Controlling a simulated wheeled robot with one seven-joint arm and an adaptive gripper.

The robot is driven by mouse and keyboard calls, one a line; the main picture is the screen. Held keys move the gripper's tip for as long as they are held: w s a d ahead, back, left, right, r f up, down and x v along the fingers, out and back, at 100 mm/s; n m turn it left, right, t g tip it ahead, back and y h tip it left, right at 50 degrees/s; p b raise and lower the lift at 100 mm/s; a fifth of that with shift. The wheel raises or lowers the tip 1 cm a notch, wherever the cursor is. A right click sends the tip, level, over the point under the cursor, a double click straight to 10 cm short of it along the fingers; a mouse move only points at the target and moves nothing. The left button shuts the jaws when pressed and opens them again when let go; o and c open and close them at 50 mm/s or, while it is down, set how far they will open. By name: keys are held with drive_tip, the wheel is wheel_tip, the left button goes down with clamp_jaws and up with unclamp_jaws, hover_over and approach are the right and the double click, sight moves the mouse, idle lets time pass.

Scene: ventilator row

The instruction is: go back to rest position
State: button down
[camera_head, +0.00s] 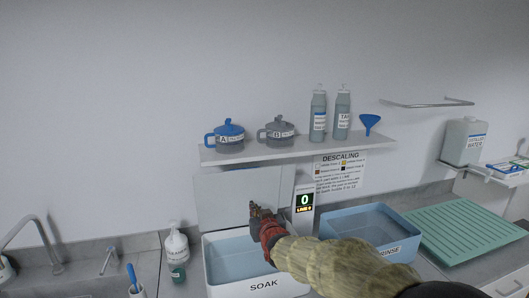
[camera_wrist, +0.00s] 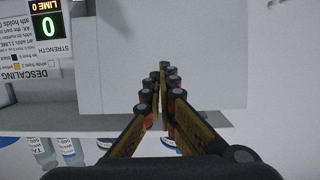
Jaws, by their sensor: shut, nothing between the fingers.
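My gripper (camera_head: 256,209) is at the end of my arm, which reaches in from the lower right in the head view. It is over the back of the white tub labelled SOAK (camera_head: 262,284), in front of a plain pale panel (camera_head: 236,190). In the wrist view the fingers of my gripper (camera_wrist: 163,75) are shut with nothing between them, and the pale panel (camera_wrist: 200,50) lies beyond them. My forearm hides part of the SOAK tub and the counter.
A shelf (camera_head: 300,148) above holds lidded pots A (camera_head: 230,138) and B (camera_head: 279,134), two bottles and a blue funnel (camera_head: 369,123). A display (camera_head: 305,203) reads 0. The RINSE tub (camera_head: 370,227), green mat (camera_head: 470,235), pump bottle (camera_head: 177,243) and sink (camera_head: 60,280) line the counter.

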drive_tip(key=shift+s, duration=0.2)
drive_tip(key=s+d+f+g, duration=0.1)
drive_tip(key=s+f+g, duration=0.1)
drive_tip(key=s+f, duration=0.1)
drive_tip(key=s+d+f+g+h, duration=0.1)
drive_tip(key=s+f+g, duration=0.1)
drive_tip(key=f, duration=0.3)
drive_tip(key=s+f+g, duration=0.1)
drive_tip(key=s+f, duration=0.3)
drive_tip(key=f, duration=0.1)
drive_tip(key=shift+s+d+g+h, duration=0.2)
drive_tip(key=shift+d+g+h, duration=0.1)
drive_tip(key=shift+d+g, duration=0.1)
drive_tip(key=s+d+r+m+g+h, duration=0.1)
drive_tip(key=s+d, duration=0.5)
drive_tip(key=s, duration=0.6)
drive_tip(key=s+d+r+m+g+h, duration=0.1)
drive_tip(key=s+d+r, duration=0.3)
drive_tip(key=s, duration=0.9)
drive_tip(key=s+d+r+m+g, duration=0.1)
drive_tip(key=s+d+r, duration=0.2)
drive_tip(key=s+d, duration=0.6)
drive_tip(key=s, duration=0.3)
drive_tip(key=shift+s+d+g+h, duration=0.15)
drive_tip(key=shift+g+h, duration=0.25)
